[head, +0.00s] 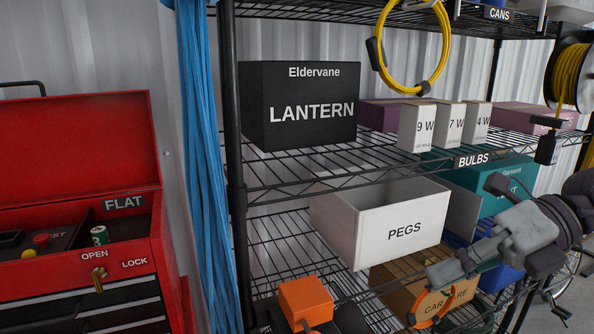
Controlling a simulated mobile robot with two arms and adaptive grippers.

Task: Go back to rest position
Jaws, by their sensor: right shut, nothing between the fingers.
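My right gripper (440,274) reaches in from the right, in front of the wire shelving. Its fingers are shut and nothing shows between them. It overlaps the lower right of the white PEGS bin (404,231) and the brown box (395,283) below it in the picture; I cannot tell whether it touches either. My left gripper is not in view.
The wire shelf (275,180) holds a black LANTERN box (310,112) and small white bulb boxes (450,125). A yellow cable hangs above (379,60). A red tool chest (75,140) stands left, beside blue hanging strands (200,170). An orange block (305,300) sits low.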

